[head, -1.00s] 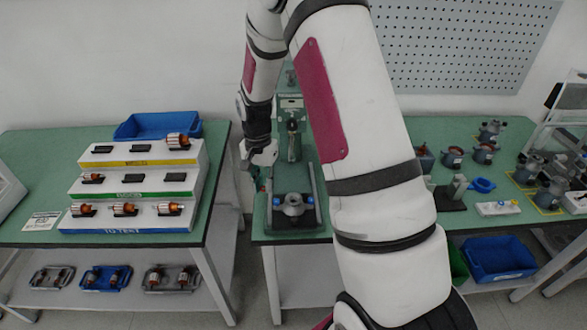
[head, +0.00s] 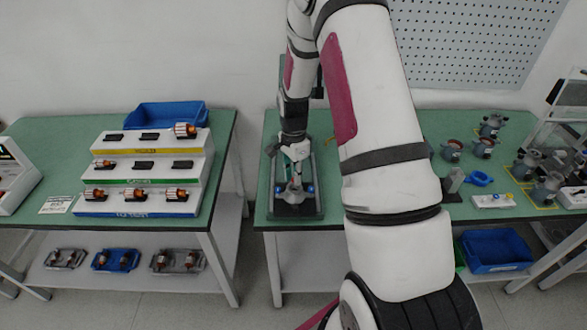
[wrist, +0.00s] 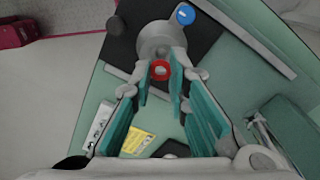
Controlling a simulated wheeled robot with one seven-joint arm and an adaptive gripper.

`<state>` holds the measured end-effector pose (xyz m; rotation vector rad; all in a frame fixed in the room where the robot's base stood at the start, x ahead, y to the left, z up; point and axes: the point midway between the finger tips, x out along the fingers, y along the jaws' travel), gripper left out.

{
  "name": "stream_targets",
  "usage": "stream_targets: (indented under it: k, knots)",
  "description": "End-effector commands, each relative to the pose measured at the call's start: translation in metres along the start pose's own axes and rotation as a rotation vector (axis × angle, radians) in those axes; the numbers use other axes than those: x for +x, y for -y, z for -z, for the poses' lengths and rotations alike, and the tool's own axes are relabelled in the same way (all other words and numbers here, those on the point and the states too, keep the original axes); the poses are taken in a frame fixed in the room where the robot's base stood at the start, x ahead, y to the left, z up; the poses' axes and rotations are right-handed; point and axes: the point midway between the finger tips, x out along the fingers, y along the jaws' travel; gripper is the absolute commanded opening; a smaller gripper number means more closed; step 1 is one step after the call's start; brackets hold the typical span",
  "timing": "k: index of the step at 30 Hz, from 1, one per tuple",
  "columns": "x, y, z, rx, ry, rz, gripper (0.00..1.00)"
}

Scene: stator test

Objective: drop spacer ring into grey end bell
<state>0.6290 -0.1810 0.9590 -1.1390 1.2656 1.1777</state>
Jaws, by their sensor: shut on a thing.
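The spacer ring (wrist: 161,70) is small and red. It sits between the teal-padded fingertips of my gripper (wrist: 162,76) in the wrist view. My gripper is shut on it. The grey end bell (wrist: 155,38) is a round part just beyond the fingertips in the wrist view, partly covered by them. In the head view the grey end bell (head: 294,193) sits on the dark fixture, and my gripper (head: 296,153) is above it. The ring cannot be made out in the head view. The gap between ring and end bell is unclear.
A stepped white rack (head: 140,208) with copper-wound parts stands on the left table.

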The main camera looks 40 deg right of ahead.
Motion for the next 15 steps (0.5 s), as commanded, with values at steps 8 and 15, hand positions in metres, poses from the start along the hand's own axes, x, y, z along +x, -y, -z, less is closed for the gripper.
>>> stream_targets:
  k: [8, 15]
  knots:
    - [0.0112, 0.0005, -0.0006, -0.001, 0.001, 0.001, 0.07]
    - [0.0110, 0.0004, -0.0006, -0.002, 0.001, 0.000, 0.07]
